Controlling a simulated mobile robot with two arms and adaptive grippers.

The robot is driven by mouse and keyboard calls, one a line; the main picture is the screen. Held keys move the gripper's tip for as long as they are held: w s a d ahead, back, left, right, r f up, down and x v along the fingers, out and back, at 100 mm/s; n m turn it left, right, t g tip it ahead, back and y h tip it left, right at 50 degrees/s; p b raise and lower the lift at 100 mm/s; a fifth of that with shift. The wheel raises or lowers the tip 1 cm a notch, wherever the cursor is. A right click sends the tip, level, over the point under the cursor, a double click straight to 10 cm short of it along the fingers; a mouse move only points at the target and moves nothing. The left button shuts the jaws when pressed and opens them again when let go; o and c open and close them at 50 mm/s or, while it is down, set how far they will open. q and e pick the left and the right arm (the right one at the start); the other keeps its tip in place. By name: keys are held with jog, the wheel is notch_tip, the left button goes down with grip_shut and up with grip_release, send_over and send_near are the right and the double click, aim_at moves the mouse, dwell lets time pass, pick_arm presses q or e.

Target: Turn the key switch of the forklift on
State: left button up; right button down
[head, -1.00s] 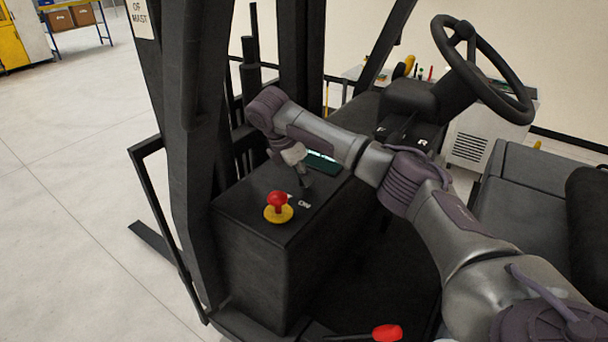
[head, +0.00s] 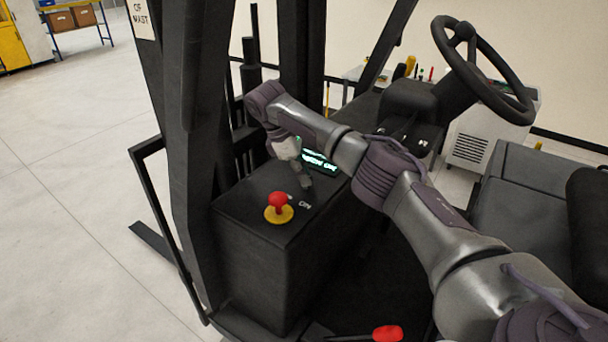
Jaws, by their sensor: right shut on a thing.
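The forklift's black console (head: 262,262) stands in the middle of the head view. My right gripper (head: 303,180) points down at the top of the console, near the "ON" lettering, and is shut. The key switch lies at its fingertips and is hidden by them, so the key itself cannot be made out. A small display (head: 320,161) behind the gripper is lit with bright text that ends in "ON". A red knob on a yellow base (head: 279,208) sits on the console in front of the gripper. My left gripper is not in view.
The steering wheel (head: 483,70) rises at the upper right. The black seat (head: 525,200) is at the right. Mast posts (head: 200,150) stand close to the left of the gripper. A red-handled lever (head: 387,333) is at the bottom. Open floor (head: 70,220) lies left.

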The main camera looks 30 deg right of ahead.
jog(key=shift+r, duration=0.1)
jog(key=c, duration=1.2)
grip_release()
jog(key=v, duration=1.2)
